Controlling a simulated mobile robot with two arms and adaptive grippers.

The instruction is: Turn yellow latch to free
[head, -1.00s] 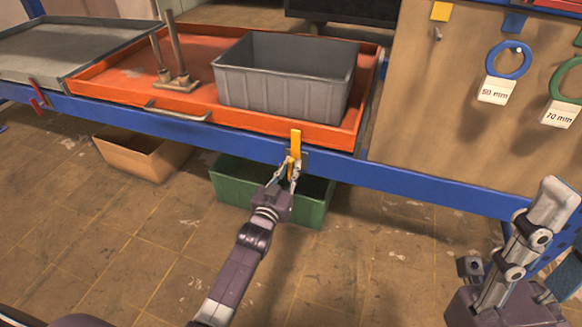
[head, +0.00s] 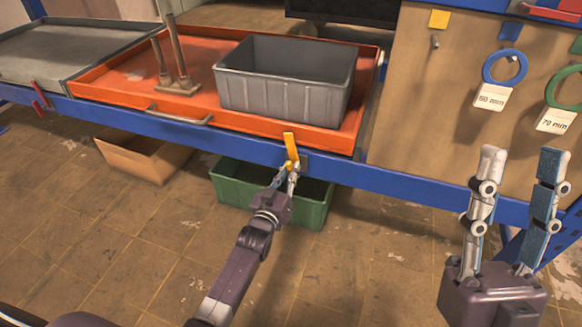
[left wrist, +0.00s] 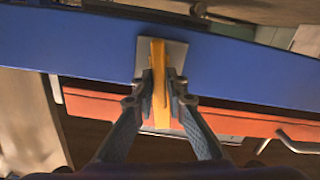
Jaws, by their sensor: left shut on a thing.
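The yellow latch (head: 291,149) is mounted on the blue beam in front of the orange tray. In the head view it tilts slightly, its top leaning left. My left gripper (head: 288,174) is shut on the latch's lower part. In the left wrist view the yellow latch (left wrist: 158,75) runs between the two fingers (left wrist: 160,92), over a grey plate on the beam. My right gripper (head: 518,165) is at the right of the head view, with its two fingers spread apart, empty and away from the latch.
An orange tray (head: 120,90) holds a grey bin (head: 282,98) and a metal stand (head: 178,62). A green crate (head: 233,188) and a cardboard box (head: 140,160) are under the blue beam (head: 410,188). A pegboard with blue and green rings stands at right. A red latch (head: 39,93) is at left.

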